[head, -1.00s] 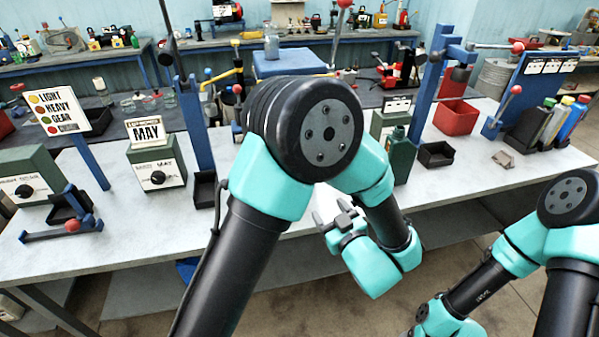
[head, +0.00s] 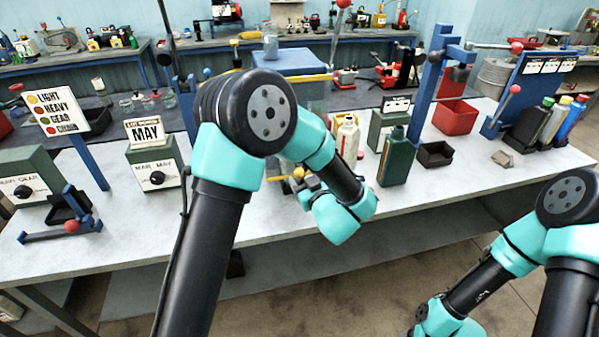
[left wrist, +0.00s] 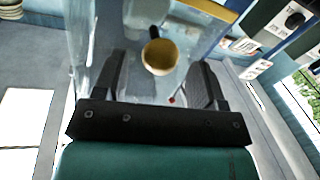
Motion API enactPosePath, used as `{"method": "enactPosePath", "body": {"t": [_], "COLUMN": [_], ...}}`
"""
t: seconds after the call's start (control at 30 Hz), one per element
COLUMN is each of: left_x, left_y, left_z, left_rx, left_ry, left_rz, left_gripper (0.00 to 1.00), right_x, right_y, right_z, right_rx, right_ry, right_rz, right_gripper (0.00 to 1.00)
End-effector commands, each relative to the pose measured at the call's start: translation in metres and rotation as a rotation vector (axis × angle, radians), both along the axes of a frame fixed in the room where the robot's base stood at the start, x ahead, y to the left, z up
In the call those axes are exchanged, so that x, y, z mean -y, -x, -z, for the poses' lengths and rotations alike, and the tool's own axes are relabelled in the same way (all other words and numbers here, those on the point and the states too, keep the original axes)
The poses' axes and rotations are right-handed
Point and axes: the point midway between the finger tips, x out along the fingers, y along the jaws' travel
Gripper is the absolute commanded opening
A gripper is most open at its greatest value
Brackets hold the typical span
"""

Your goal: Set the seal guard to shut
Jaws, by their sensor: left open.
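A clear panel (left wrist: 85,30) with a yellow edge (left wrist: 205,8), which looks like the seal guard, stands in front of my left gripper (left wrist: 158,78) in the left wrist view. A round yellow-ended knob (left wrist: 160,57) shows between the open fingers, apart from both. In the head view my left gripper (head: 303,184) is at the bench front, beside a yellow part (head: 277,178) below the blue-topped station (head: 290,62). My arm hides much of this station, so I cannot tell the guard's position. My right gripper is out of view; only its arm shows at lower right.
A green bottle (head: 397,158) and a cream bottle (head: 347,140) stand right of my left gripper. A black bin (head: 435,154) and red bin (head: 457,117) are farther right. The green dial box (head: 155,165) stands left. The front bench strip is mostly clear.

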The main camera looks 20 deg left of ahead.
Motion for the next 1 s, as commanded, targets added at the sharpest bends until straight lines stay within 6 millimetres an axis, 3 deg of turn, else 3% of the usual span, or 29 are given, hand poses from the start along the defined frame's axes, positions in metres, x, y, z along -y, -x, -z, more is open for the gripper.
{"method": "enactPosePath", "body": {"t": [0.23, 0.6, 1.0], "left_x": [-0.019, -0.021, -0.021], "left_y": [-0.022, -0.025, -0.025], "left_z": [0.000, 0.000, 0.000], "left_rx": [0.001, 0.001, 0.001], "left_ry": [0.000, -0.001, -0.001], "left_rz": [0.000, 0.001, 0.001], "left_gripper": [0.64, 0.63, 0.25], "right_x": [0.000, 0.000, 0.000], "right_y": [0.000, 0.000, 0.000], "right_z": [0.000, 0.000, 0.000], "right_rx": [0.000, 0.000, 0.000], "right_ry": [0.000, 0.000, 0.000], "right_rz": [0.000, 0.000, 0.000], "right_gripper": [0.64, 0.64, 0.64]}}
